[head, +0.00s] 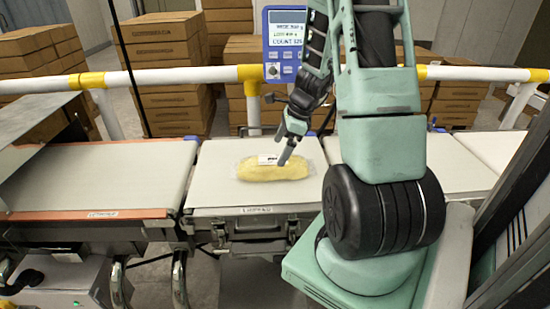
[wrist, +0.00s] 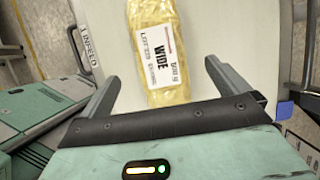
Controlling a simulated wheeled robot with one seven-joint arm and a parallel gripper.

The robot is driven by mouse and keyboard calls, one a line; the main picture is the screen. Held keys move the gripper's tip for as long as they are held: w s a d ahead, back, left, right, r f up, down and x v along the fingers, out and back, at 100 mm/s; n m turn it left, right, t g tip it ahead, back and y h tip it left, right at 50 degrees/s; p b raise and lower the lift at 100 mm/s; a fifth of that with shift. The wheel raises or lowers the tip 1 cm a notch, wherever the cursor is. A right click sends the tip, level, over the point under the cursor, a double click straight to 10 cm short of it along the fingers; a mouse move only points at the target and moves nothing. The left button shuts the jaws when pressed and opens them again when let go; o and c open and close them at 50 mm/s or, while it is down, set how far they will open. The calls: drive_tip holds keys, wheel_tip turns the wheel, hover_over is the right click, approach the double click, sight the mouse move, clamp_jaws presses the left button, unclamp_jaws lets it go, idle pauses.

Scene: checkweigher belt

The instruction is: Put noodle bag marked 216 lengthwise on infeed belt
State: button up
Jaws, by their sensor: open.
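The noodle bag (head: 262,174) is a clear pack of yellow noodles lying flat on the middle pale belt (head: 225,185), its long side running left to right in the head view. In the wrist view the bag (wrist: 152,22) has a white label reading "WIDE" with smaller print; I cannot make out 216. In the wrist view my gripper (wrist: 162,72) is open, with one finger on each side of the bag's near end.
A belt with orange edges (head: 90,175) adjoins on the left, and another pale belt (head: 460,170) lies right. A white and yellow rail (head: 190,75) runs behind, with a blue display unit (head: 284,45) and stacked cartons (head: 165,50). The middle belt is clear around the bag.

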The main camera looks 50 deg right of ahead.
drive_tip(key=v, duration=0.4)
drive_tip(key=shift+r, duration=0.15)
drive_tip(key=w+a+r+n+g, duration=0.1)
drive_tip(key=a+r+n+g, duration=0.1)
drive_tip(key=a+n, duration=0.85)
drive_tip(key=w+a+r+n+g, duration=0.15)
drive_tip(key=a+n, duration=0.35)
drive_tip(key=a, duration=1)
drive_tip(key=s+a+r+n+h, duration=0.2)
drive_tip(key=s+a+n, duration=1.4)
drive_tip(key=a+n, duration=0.2)
drive_tip(key=shift+r+n, duration=0.4)
drive_tip(key=shift+n, duration=0.75)
